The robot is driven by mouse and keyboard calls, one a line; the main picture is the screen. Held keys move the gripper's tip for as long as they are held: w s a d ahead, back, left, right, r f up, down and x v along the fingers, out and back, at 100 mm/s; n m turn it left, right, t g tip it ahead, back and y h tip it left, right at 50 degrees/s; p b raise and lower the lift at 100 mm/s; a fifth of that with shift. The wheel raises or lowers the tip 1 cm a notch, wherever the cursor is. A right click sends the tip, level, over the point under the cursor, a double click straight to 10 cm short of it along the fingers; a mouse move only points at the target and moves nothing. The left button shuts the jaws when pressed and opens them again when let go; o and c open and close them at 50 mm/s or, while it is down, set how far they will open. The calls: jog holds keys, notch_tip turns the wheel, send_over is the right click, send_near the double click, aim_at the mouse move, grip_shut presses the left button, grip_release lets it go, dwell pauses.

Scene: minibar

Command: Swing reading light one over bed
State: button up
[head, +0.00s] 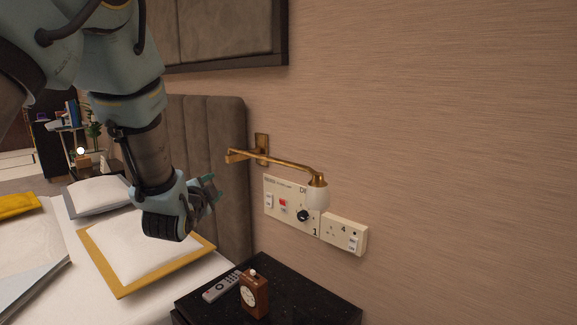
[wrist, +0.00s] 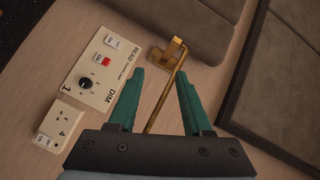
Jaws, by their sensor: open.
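The reading light is a brass swing arm (head: 285,162) with a white shade (head: 317,196), mounted on the wall beside the headboard. Its arm reaches right along the wall, over the switch panel and away from the bed (head: 211,275). My gripper (head: 212,190) is left of the light's arm in the head view, apart from it there. In the wrist view my gripper (wrist: 158,90) is open, and the brass arm (wrist: 166,98) shows between its two green fingers. I cannot tell how deep the arm lies between them. The shade is hidden in the wrist view.
A switch panel (head: 285,204) marked 1 and a socket plate (head: 345,233) marked 4 are on the wall below the light. A dark nightstand (head: 310,305) holds a remote (head: 221,286) and a small wooden clock (head: 254,296). The padded headboard (head: 225,150) stands behind my arm.

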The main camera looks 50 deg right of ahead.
aim_at(286, 164)
jog(key=s+d+r+m+g+h, duration=0.3)
jog(key=s+d+m+h, duration=0.35)
jog(key=s+d, duration=0.5)
jog(key=shift+m+y, duration=0.25)
jog(key=shift+y, duration=0.1)
jog(key=p+x, duration=0.1)
jog(key=x, duration=0.3)
jog(key=s+p+x, duration=0.1)
jog(key=x, duration=0.1)
jog(key=shift+w+d+r+p, duration=0.25)
jog(key=shift+d+p, duration=0.1)
jog(key=shift+d, duration=0.15)
jog(key=shift+w+d, duration=0.25)
jog(key=shift+d, duration=0.4)
grip_shut()
